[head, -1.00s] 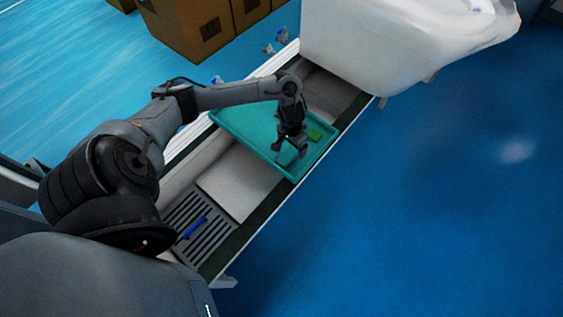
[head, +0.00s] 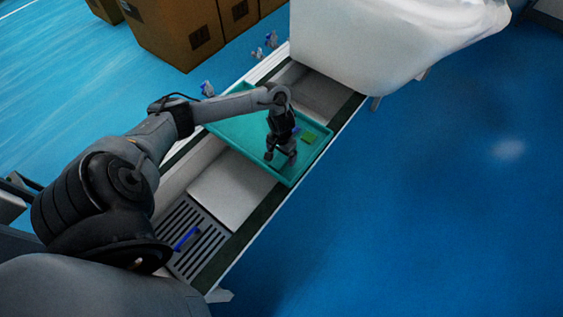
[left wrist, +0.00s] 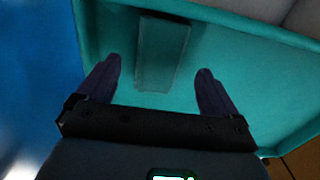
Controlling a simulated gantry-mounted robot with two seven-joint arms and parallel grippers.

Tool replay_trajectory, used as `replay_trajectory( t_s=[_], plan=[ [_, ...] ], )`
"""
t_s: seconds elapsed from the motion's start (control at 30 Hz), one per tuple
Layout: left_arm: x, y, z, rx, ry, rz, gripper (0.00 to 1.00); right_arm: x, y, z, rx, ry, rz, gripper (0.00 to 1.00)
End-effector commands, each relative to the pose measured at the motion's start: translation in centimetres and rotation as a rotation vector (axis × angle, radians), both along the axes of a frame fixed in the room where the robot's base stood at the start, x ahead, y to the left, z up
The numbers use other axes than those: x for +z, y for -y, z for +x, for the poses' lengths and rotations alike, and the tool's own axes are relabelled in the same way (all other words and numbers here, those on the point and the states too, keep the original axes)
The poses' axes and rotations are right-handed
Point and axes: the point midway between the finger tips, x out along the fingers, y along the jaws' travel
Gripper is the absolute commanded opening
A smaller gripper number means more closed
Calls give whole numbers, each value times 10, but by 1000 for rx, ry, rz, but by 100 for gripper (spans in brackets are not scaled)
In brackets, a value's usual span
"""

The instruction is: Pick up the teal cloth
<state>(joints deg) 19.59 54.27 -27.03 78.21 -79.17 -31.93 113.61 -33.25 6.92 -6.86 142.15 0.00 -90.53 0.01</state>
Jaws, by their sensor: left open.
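The teal cloth (left wrist: 162,55) is a flat, darker rectangle lying in the teal tray (left wrist: 260,30) in the left wrist view. In the head view I cannot make the cloth out; my gripper covers that part of the tray (head: 235,127). My left gripper (head: 280,157) points down over the front part of the tray. In the left wrist view its two fingers (left wrist: 160,68) are spread apart, one on each side of the cloth's near end, with nothing between them in contact. My right gripper is not in view.
The tray sits across the testline conveyor. A blue-handled item (head: 186,238) lies on the slatted grate in front.

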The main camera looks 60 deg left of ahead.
Motion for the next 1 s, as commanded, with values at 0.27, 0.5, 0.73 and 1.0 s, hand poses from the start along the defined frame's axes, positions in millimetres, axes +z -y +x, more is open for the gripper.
replay_trajectory(
  t_s=[0.27, 0.5, 0.73, 1.0],
  plan=[
    [-24, 0, 0, -1, 1, 1, 94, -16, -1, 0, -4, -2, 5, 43],
    [-23, 0, 0, -1, 1, 0, 81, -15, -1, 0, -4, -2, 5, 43],
    [-23, 0, 0, -1, 1, 0, 46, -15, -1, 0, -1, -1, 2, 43],
    [-23, 0, 0, -1, 1, 0, 34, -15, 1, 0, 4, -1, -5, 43]
  ],
)
